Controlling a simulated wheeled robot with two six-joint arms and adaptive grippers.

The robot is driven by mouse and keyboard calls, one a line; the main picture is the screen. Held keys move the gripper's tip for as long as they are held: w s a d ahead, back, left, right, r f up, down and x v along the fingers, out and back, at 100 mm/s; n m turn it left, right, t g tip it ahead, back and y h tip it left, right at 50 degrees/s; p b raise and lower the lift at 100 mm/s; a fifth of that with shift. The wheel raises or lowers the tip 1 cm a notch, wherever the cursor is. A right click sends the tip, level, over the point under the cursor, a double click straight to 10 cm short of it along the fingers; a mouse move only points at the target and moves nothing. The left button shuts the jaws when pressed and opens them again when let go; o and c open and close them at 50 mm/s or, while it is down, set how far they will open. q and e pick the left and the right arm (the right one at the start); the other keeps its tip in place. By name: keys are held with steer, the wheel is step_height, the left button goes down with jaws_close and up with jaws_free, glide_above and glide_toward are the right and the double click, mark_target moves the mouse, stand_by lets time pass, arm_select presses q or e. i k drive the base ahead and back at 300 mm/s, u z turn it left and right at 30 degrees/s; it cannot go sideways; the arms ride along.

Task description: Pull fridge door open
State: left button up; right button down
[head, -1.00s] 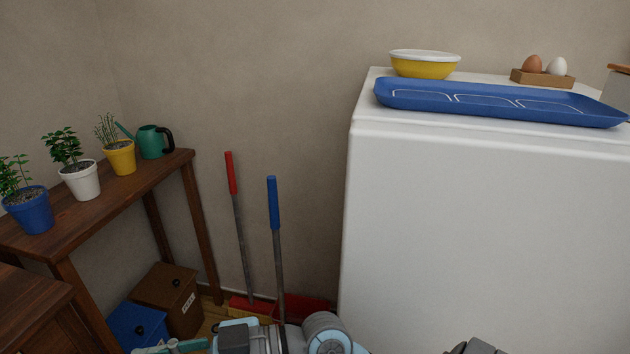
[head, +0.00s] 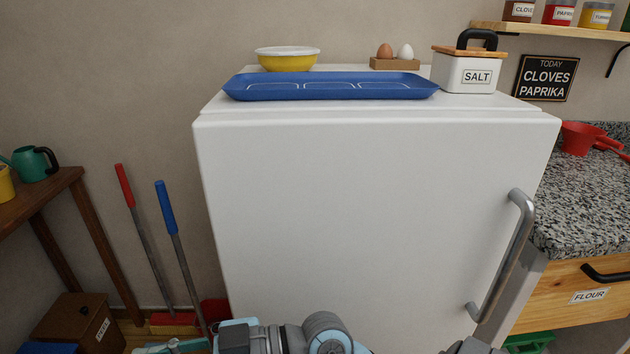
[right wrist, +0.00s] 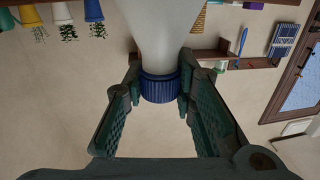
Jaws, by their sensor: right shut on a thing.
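The white fridge (head: 360,200) stands in the middle of the head view, its front toward me. Its door looks shut. A grey vertical bar handle (head: 517,245) is at the door's right side, with no gripper on it. My right gripper (right wrist: 160,90) is shut on the blue ribbed cap (right wrist: 160,88) of a pale white bottle (right wrist: 160,35), seen in the right wrist view.
On the fridge top are a blue tray (head: 330,87), a yellow bowl (head: 287,61), eggs in a holder (head: 394,63) and a salt box (head: 465,72). Left are a broom and mop (head: 170,220) and a wooden table (head: 60,190). A granite counter with a flour drawer (head: 575,290) is right.

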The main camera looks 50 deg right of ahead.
mark_target(411, 228)
steer(key=u, duration=0.1)
steer(key=k, duration=0.7)
steer(key=z, duration=3.45)
